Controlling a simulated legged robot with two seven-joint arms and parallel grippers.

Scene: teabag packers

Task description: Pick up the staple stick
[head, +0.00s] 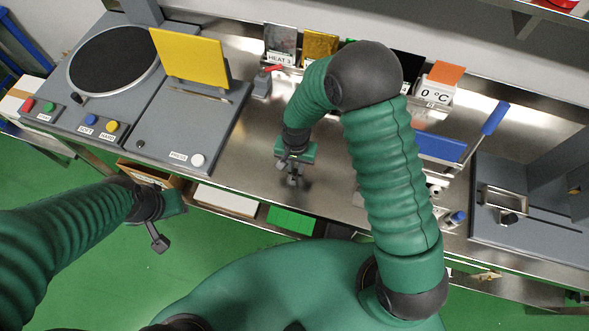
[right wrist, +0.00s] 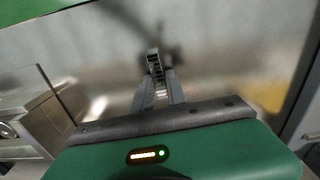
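My right gripper (head: 293,179) hangs above the bare metal bench top in the middle of the head view, pointing down. In the right wrist view its two grey fingers (right wrist: 157,82) lie close together. A small ridged grey piece shows between them; I cannot tell whether it is the staple stick or the finger pads. I cannot make out the staple stick for certain in either view. My left gripper (head: 158,240) is over the green floor in front of the bench, away from the bench top; its fingers are too small to judge.
A grey machine with a black turntable (head: 113,60) and a yellow panel (head: 189,57) stands at the left. A small grey device with a red lever (head: 262,85) stands behind the right gripper. A blue-handled device (head: 442,147) and a grey station (head: 530,200) are at the right.

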